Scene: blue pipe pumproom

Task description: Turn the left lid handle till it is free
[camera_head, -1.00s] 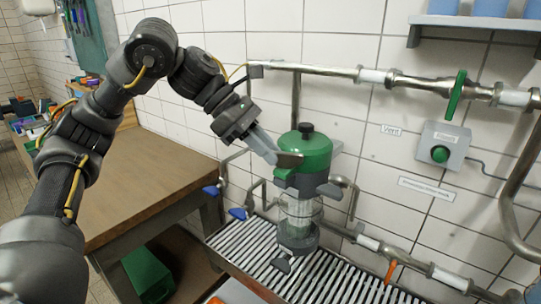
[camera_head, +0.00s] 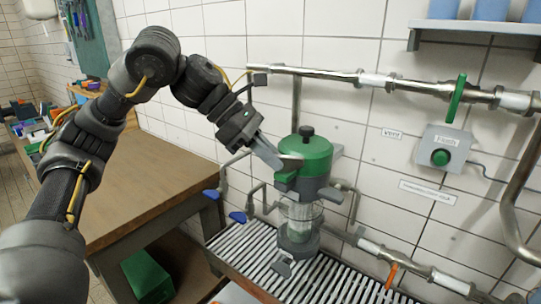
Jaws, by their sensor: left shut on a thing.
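The filter housing has a green lid (camera_head: 308,156) with a black knob on top, above a clear cylinder (camera_head: 301,215). It stands upright over a slatted metal grate. My left gripper (camera_head: 277,161) reaches in from the upper left and is shut at the lid's left side, by this handle. The fingertips are small here and the exact grip is hard to make out. My right gripper is out of view.
A steel pipe with a green valve handle (camera_head: 457,100) runs along the tiled wall. A grey box with a green button (camera_head: 440,157) is at the right. Blue-handled taps (camera_head: 238,216) stand left of the housing. A wooden table (camera_head: 150,180) is at the left; the grate (camera_head: 330,279) is mostly clear.

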